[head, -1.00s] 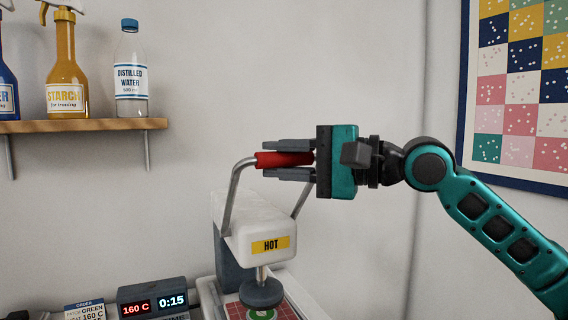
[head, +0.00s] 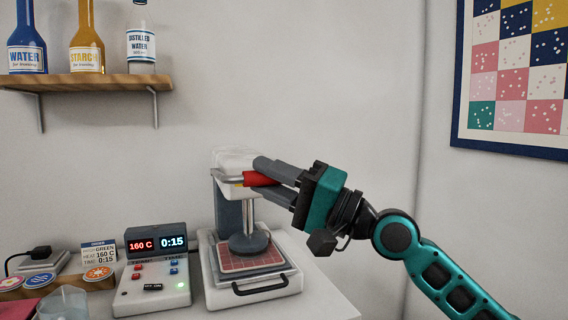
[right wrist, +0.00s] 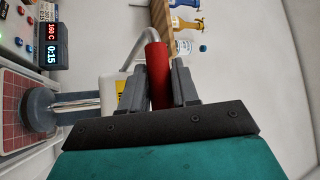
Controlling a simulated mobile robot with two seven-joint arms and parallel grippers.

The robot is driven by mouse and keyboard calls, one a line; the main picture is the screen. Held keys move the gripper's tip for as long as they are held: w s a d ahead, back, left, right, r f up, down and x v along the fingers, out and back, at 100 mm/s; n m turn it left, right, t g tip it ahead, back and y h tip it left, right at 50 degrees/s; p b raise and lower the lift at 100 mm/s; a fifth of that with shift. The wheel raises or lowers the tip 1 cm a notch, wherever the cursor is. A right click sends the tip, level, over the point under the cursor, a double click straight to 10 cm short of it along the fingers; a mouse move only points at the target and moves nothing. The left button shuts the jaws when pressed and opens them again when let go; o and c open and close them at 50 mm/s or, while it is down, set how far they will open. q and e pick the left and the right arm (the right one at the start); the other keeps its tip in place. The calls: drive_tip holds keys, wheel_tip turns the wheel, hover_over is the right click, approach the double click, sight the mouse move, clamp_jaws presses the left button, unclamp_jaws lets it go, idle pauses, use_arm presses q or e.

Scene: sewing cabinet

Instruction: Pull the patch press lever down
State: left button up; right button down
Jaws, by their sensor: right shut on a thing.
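The patch press has a white head (head: 236,158), a metal lever with a red grip (head: 258,179), and a dark round foot (head: 249,243) on a shaft. My right gripper (head: 264,177) is shut on the red grip, coming from the right. In the right wrist view the red grip (right wrist: 157,75) lies between the two fingers (right wrist: 158,90). The lever arm is low, beside the front of the head. The foot is over the red checked pad (head: 228,263); I cannot tell whether it touches, and no patch shows under it. My left gripper is not in view.
A control box (head: 152,288) with a display (head: 157,243) reading 160 C and 0:15 stands left of the press. An order card (head: 98,254), round patches (head: 98,273) and a clear cup (head: 63,303) are farther left. A bottle shelf (head: 90,83) hangs above.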

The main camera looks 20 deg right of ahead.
use_arm(q)
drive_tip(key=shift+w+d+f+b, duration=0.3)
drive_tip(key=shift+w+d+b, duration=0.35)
drive_tip(key=shift+b, duration=0.5)
use_arm(e)
wheel_tip(320, 180, down, 4)
drive_tip(key=shift+w+d+f, duration=0.1)
drive_tip(key=shift+w+f, duration=0.05)
drive_tip(key=shift+f, duration=0.1)
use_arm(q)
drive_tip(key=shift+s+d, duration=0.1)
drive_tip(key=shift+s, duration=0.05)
use_arm(e)
drive_tip(key=c, duration=0.9)
unclamp_jaws()
drive_tip(key=shift+c, duration=0.2)
